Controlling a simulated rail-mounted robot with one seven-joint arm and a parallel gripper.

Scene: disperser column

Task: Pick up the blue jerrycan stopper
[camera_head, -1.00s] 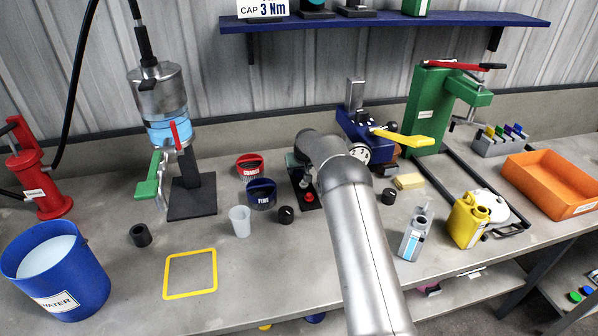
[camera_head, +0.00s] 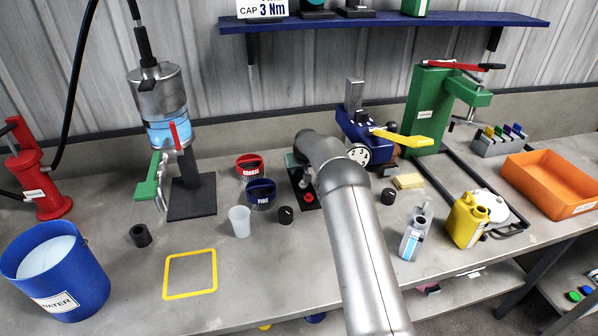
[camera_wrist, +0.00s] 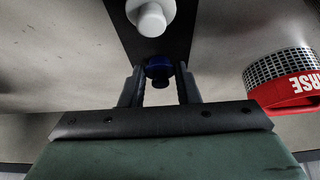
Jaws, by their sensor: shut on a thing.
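The blue jerrycan stopper (camera_wrist: 158,68) shows in the wrist view between the two dark fingers of my gripper (camera_wrist: 160,78). The fingers are shut on it, and it is over or at the edge of a black plate (camera_wrist: 178,40). I cannot tell whether it is clear of the plate. In the head view my arm hides the fingers and the stopper. The yellow jerrycan (camera_head: 463,226) and a grey jerrycan (camera_head: 412,240) stand on the bench to the right of my arm.
A white round knob (camera_wrist: 150,18) sits close to the stopper. A red COARSE cup (camera_head: 249,168) and a blue FINE cup (camera_head: 261,194) stand left of my gripper. A blue machine with a yellow lever (camera_head: 403,137) stands behind right. The bench front left holds a yellow frame (camera_head: 190,294).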

